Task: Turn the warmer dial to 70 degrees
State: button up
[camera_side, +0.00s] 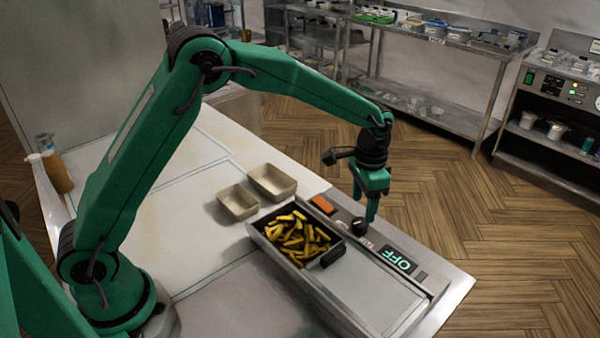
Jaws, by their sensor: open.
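The warmer dial (359,226) is a small dark knob on the front strip of the warmer, just left of a display (398,259) that reads OFF in green. My gripper (371,215) points down right over the dial. Its green fingers are open and their tips are close to the knob. I cannot tell whether they touch it or stand on both sides of it. The dial's pointer and marks are too small to read.
A dark tray of fries (258,231) with a black handle stands beside the dial. An orange block (322,204) lies at the strip's far end. Two empty beige containers (238,202) (273,182) stand behind. The warmer's plate (375,290) to the right is bare.

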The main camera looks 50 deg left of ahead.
aim_at(361, 221)
jog(key=shift+f, duration=2.75)
jog(key=c, duration=1)
